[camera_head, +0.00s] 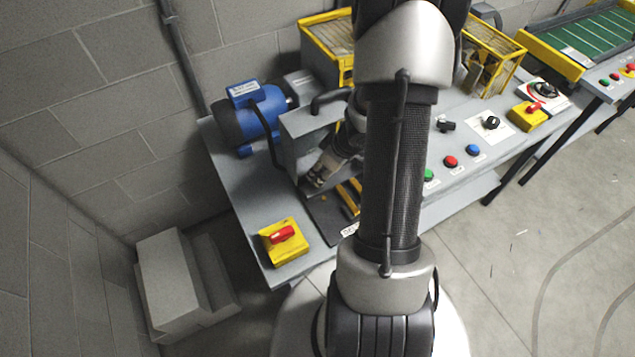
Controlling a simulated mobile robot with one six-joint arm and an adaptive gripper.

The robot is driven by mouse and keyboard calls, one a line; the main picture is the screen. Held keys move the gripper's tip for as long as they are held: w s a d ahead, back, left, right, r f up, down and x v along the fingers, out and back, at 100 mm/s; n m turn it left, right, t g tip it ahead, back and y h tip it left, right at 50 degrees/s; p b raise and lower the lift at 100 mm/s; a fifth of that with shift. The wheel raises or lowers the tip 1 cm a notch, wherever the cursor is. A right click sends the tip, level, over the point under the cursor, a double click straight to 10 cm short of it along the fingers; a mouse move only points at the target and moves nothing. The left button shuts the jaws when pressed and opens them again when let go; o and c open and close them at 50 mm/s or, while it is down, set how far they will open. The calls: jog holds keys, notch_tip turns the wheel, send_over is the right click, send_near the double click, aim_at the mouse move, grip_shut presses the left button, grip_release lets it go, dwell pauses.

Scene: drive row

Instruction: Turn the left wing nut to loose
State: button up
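My gripper (318,178) is partly visible left of my arm, low beside a grey box-like housing with a dark handle (305,145). My own arm covers much of the middle of the view. I cannot make out a wing nut; any near the gripper is hidden or too small to tell. I cannot tell whether the fingers are open or shut, or touching anything. A blue motor (250,118) sits on the grey bench (238,205) left of the housing.
A yellow box with a red switch (283,235) stands at the bench's front left corner. Green, red (450,161) and blue buttons and black knobs (490,123) lie right of my arm. Yellow-framed guards stand behind. A block wall bounds the left; grey floor is open at right.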

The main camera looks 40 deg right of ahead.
aim_at(316, 177)
jog(key=shift+b+x, duration=1.25)
jog(key=shift+x, duration=1.1)
jog(key=shift+c, duration=0.6)
grip_shut()
